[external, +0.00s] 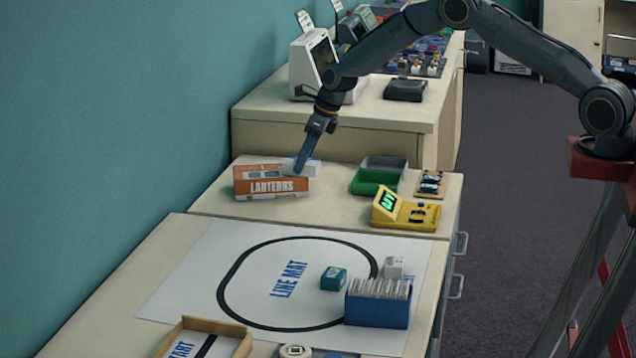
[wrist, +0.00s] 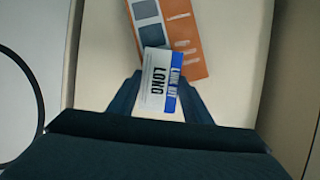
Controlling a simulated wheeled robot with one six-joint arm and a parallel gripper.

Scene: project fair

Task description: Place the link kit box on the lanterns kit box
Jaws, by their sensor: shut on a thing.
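In the external view, the white box (external: 313,169) is at the fingertips of my gripper (external: 300,169), by the upper right end of the lanterns kit box. The orange lanterns kit box (external: 270,186) stands on the middle counter near the wall. In the wrist view, the link kit box overlaps the near end of the lanterns kit box (wrist: 187,40). I cannot tell whether they touch.
A green tray (external: 374,182) and a yellow device (external: 405,211) stand to the right on the same counter. A higher counter with a white machine (external: 313,62) is behind. The line mat (external: 225,262) holds a blue card box (external: 377,308) in front.

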